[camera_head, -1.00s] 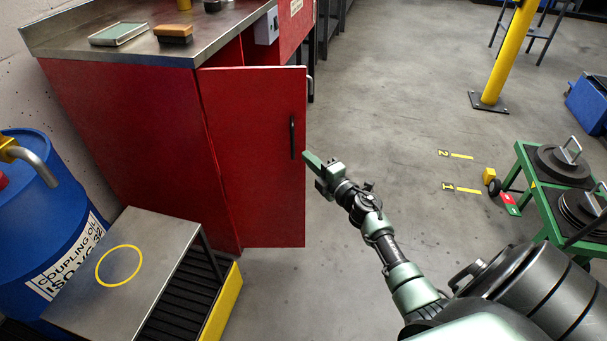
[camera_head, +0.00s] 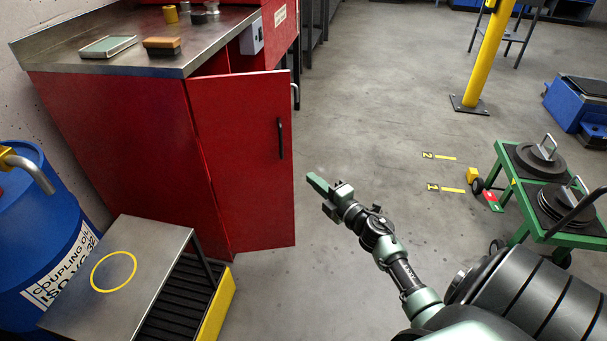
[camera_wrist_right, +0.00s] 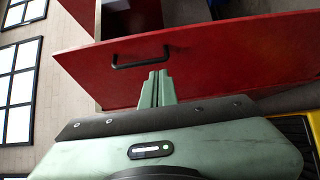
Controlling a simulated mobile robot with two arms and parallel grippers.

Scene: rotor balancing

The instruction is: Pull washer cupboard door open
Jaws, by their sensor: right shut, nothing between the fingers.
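The red washer cupboard door (camera_head: 246,165) stands ajar on the red cupboard (camera_head: 115,140), swung out from its front. Its black bar handle (camera_head: 281,138) is upright near the door's free edge. In the right wrist view the handle (camera_wrist_right: 140,62) lies just beyond the fingertips, and the open cupboard interior shows behind the door. My right gripper (camera_head: 318,184) is to the right of the door and below the handle, apart from both. It is shut and empty; its green fingers (camera_wrist_right: 157,84) lie together in the wrist view. My left gripper is not in view.
A metal step (camera_head: 150,240) with a yellow-edged black grate and a blue oil drum (camera_head: 50,225) stand at the left. A green cart (camera_head: 540,190) with weights is at the right.

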